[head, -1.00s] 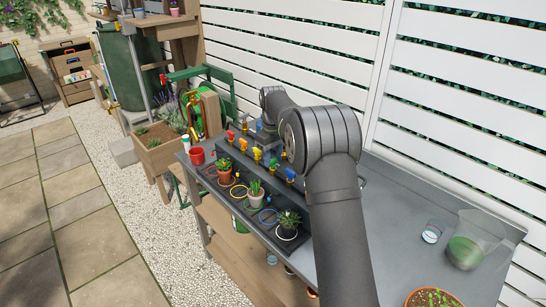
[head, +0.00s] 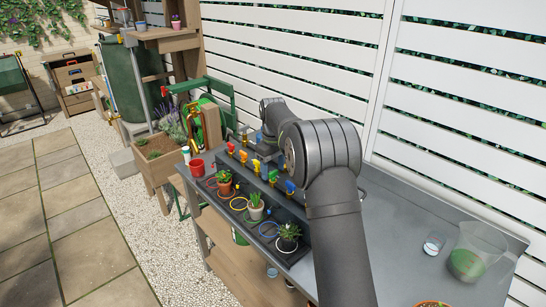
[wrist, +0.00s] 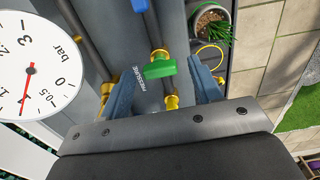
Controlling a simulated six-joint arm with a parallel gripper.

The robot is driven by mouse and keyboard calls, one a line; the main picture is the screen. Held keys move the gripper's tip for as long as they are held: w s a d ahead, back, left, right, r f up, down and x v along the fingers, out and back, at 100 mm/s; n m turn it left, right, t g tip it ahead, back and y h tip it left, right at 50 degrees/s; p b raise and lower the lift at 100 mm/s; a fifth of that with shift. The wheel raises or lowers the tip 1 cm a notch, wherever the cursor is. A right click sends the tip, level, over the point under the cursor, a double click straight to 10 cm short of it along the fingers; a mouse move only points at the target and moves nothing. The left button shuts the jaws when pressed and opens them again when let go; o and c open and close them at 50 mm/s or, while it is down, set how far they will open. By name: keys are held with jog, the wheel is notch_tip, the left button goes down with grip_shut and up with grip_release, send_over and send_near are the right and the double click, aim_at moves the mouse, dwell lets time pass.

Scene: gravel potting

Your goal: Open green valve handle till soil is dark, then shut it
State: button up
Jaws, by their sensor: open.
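The green valve handle (wrist: 155,69) shows in the wrist view, lying across its brass-ended pipe. My gripper (wrist: 163,90) is open, with one finger on each side of the handle and apparent gaps between. In the head view, three potted plants, one in a terracotta pot (head: 224,189), stand in front of the valve row.
A pressure gauge (wrist: 35,65) sits left of the handle, and a blue handle (wrist: 140,5) lies above it. A red cup (head: 196,166) stands at the bench's left end. A clear jug (head: 474,252) stands on the right.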

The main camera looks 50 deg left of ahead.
aim_at(273, 172)
notch_tip(273, 172, up, 17)
jog(key=shift+r, duration=0.15)
dwell(0.5)
